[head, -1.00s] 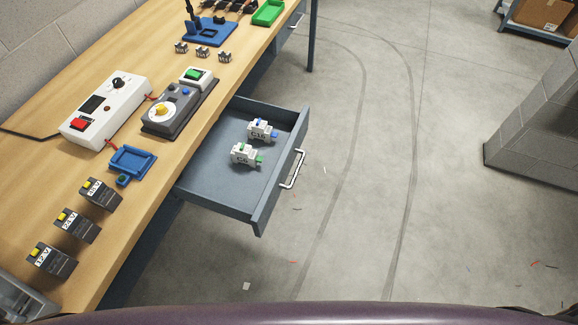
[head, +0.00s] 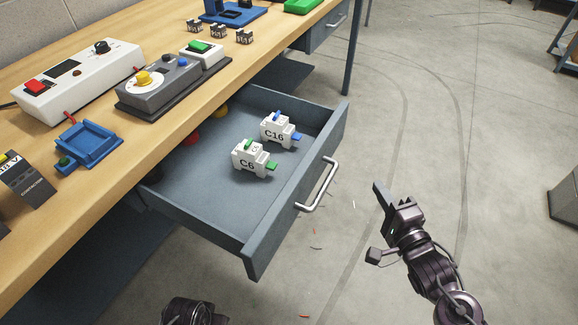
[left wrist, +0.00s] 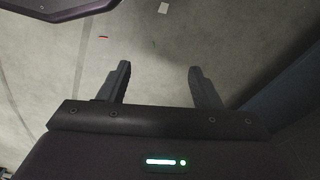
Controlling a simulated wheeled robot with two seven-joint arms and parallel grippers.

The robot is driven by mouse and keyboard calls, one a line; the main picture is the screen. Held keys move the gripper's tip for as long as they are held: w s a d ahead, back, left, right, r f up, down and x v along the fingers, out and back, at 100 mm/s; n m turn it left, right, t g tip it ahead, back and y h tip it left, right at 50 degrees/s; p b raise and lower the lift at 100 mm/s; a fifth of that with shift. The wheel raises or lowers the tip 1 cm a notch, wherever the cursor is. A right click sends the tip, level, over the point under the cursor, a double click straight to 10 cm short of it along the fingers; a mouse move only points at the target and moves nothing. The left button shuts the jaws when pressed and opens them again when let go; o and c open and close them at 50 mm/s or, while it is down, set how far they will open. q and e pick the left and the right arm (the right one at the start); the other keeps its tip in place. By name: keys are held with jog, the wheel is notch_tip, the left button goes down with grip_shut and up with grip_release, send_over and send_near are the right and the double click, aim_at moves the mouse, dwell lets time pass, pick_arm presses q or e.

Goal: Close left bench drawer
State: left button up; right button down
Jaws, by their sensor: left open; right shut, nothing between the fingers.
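The grey-blue bench drawer (head: 265,232) stands pulled out from under the wooden bench in the head view. Its silver bar handle (head: 318,187) is on the front panel, facing right. Inside sit a white C16 breaker (head: 278,130) and a white C6 breaker (head: 250,158). My right gripper (head: 380,188) is shut and empty, to the right of the handle and apart from it. My left gripper (left wrist: 160,75) is open and empty over the floor in the left wrist view; in the head view only a dark part of that arm shows at the bottom edge.
The bench top (head: 185,150) carries a blue holder (head: 90,150), a grey control box (head: 158,88) and a white box (head: 80,78). A red and a yellow round thing show deep in the drawer. Another drawer (head: 327,30) is shut farther along.

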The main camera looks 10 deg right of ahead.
jog(key=r, duration=0.1)
jog(key=b, duration=0.1)
send_near(336, 139)
jog(key=w+d, duration=0.3)
jog(key=w+a, duration=0.2)
jog(key=a, duration=0.1)
jog(key=shift+w+f+b, duration=0.15)
jog(key=shift+w+b, duration=0.1)
jog(key=shift+b, duration=0.05)
pick_arm(q)
notch_tip(336, 139, up, 6)
jog(key=shift+s+d, duration=0.15)
jog(key=shift+s, duration=0.1)
pick_arm(e)
jog(key=shift+w+a, duration=0.2)
jog(key=shift+a, duration=0.15)
pick_arm(q)
jog(key=shift+r, duration=0.1)
pick_arm(e)
jog(key=shift+a, duration=0.1)
